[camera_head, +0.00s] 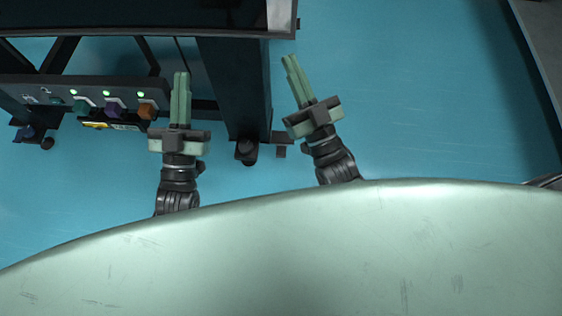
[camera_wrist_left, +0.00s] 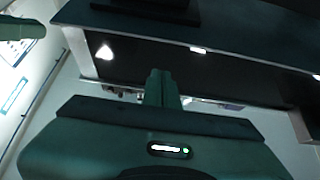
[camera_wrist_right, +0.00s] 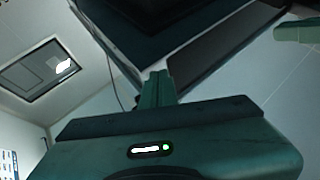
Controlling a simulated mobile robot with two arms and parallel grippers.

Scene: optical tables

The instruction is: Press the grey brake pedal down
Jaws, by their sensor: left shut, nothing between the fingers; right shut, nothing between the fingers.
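My left gripper (camera_head: 181,78) is shut and empty, beside the right end of a panel under the table. My right gripper (camera_head: 289,60) is shut and empty, over the blue floor right of the table leg. Its fingers also show shut in the right wrist view (camera_wrist_right: 157,76), and the left fingers in the left wrist view (camera_wrist_left: 161,75). A dark caster (camera_head: 247,151) stands at the foot of the table leg. A small grey piece (camera_head: 280,150) sits just right of it and may be the brake pedal; I cannot tell for sure. Neither gripper touches it.
The dark optical table (camera_head: 150,33) is at the upper left. Its panel (camera_head: 62,88) carries teal, purple and orange knobs with green lights. A table leg (camera_head: 233,90) stands between my grippers. More foot parts (camera_head: 47,143) are at the left. The floor (camera_head: 420,100) at the right is clear.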

